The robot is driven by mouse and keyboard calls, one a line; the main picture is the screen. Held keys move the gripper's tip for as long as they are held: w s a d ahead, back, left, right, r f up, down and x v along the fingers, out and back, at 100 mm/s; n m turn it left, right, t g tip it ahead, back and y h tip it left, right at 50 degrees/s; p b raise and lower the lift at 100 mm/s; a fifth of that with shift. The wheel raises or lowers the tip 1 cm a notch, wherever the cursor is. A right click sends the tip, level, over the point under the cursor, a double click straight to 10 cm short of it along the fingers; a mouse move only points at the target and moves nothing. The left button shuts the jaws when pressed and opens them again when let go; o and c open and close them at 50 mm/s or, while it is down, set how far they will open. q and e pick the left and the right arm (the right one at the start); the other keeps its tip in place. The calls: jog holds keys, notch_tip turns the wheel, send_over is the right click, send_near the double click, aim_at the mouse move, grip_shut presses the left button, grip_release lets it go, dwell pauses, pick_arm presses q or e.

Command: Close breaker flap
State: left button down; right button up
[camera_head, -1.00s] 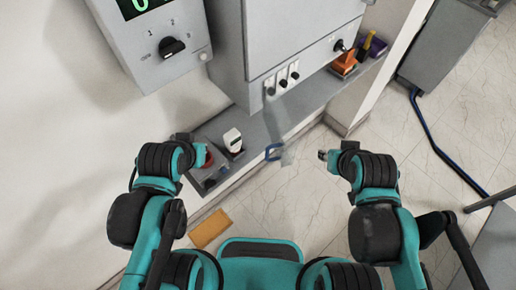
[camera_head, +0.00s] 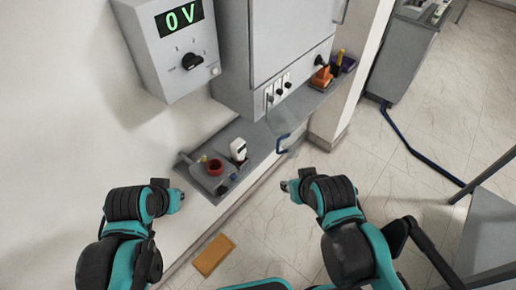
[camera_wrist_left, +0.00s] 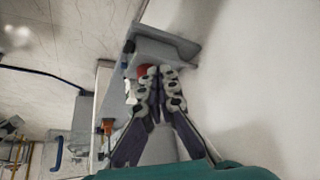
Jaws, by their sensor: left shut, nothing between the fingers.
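A row of breaker switches (camera_head: 278,91) sits at the lower edge of the grey cabinet. My left gripper (camera_head: 181,196) is at the left, below the shelf and well away from the flap. In the left wrist view its fingers (camera_wrist_left: 156,72) are together and empty. My right gripper (camera_head: 287,186) is below and slightly right of the blue handle, apart from it; its finger opening is too small to tell.
A grey shelf (camera_head: 262,140) runs under the cabinet and carries a red ring (camera_head: 215,166), a white item (camera_head: 238,149) and, farther right, an orange item (camera_head: 322,76). A control box (camera_head: 170,54) reading "0 V" hangs on the left wall.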

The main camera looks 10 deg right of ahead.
pick_arm(q)
jog(key=w+d+r+m+g+h+p, duration=0.1)
jog(key=w+d+r+m+g+p, duration=0.1)
jog(key=d+r+m+p, duration=0.5)
jog(key=w+d+r+m+g+h+p, duration=0.2)
jog(key=d+r+m+g+p, duration=0.15)
jog(key=d+r+p, duration=0.7)
jog(key=w+d+f+p, duration=0.2)
jog(key=w+d+f, duration=0.1)
jog(key=d+f, duration=0.6)
notch_tip(320, 180, down, 3)
jog(key=shift+w+r+t, duration=0.15)
jog(key=shift+w+t, duration=0.05)
jog(key=shift+t, duration=0.15)
jog(key=shift+d, duration=0.1)
